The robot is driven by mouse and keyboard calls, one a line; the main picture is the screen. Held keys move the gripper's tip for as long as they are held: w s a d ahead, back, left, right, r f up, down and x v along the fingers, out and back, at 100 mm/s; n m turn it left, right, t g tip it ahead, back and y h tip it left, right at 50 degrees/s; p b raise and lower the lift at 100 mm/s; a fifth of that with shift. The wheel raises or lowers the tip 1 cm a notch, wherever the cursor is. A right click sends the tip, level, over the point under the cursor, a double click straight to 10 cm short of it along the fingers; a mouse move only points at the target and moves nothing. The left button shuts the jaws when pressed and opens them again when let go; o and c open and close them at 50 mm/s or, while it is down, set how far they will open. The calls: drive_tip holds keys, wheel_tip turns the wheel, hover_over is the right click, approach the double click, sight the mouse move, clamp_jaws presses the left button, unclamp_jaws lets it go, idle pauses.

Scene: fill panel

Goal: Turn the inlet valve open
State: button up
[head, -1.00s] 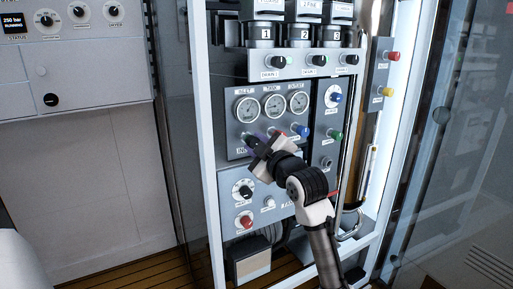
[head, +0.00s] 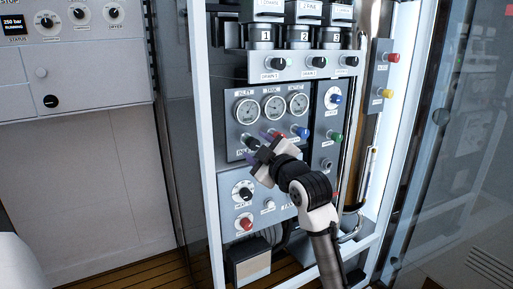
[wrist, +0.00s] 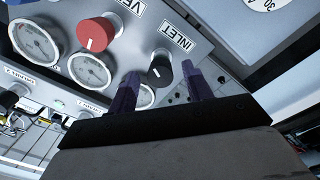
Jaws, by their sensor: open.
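The inlet valve is a dark round knob (head: 250,142) at the lower left of the gauge panel in the head view. In the wrist view the same black knob (wrist: 161,70) sits beside the INLET label and has a short white mark. My gripper (head: 257,149) is just in front of the knob. In the wrist view its two purple fingers (wrist: 160,75) are spread apart, with the knob showing between their tips. They look apart from the knob, but how deep they reach is hard to tell. My gripper covers part of the INLET label in the head view.
A red knob (wrist: 96,34) with a VENT-like label stands close beside the inlet knob. A blue knob (head: 302,132) is further right, below three gauges (head: 272,108). A black dial (head: 243,191) and red button (head: 246,224) lie below on the panel.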

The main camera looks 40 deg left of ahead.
drive_tip(key=v, duration=1.2)
drive_tip(key=shift+d+b, duration=0.35)
drive_tip(key=shift+b, duration=0.1)
drive_tip(key=shift+s+f, duration=0.1)
drive_tip(key=shift+s, duration=0.05)
